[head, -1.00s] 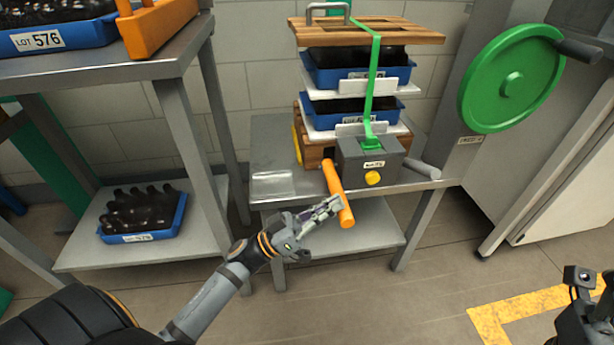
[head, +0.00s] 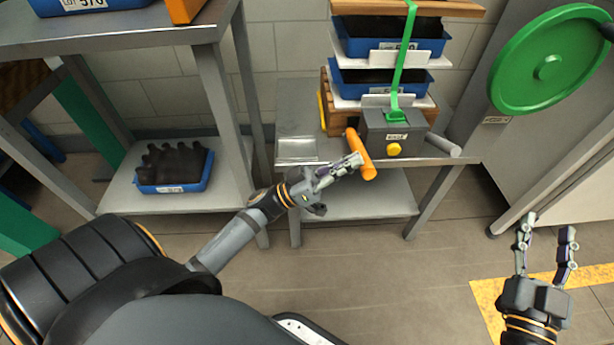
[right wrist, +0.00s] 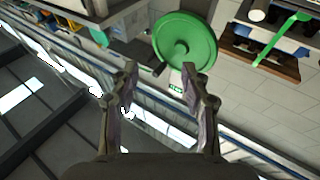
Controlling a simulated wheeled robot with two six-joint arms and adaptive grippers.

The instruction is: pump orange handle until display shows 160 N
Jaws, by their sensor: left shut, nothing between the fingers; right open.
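The orange handle (head: 361,154) sticks out from the left side of a grey box (head: 400,128) with a yellow knob (head: 393,150) and a small label. My left gripper (head: 350,163) is shut with its fingertips against or just beside the handle's lower part; I cannot tell whether they touch. Nothing is between its fingers. My right gripper (head: 546,240) is open and empty, away to the right above the floor; its spread fingers also show in the right wrist view (right wrist: 160,100). I see no readable force display.
A green strap (head: 404,50) runs over stacked blue trays (head: 388,47) on the metal table (head: 297,150). A green wheel (head: 548,66) is at the right. A shelf on the left holds a blue tray of dark bottles (head: 174,167). Open floor lies in front.

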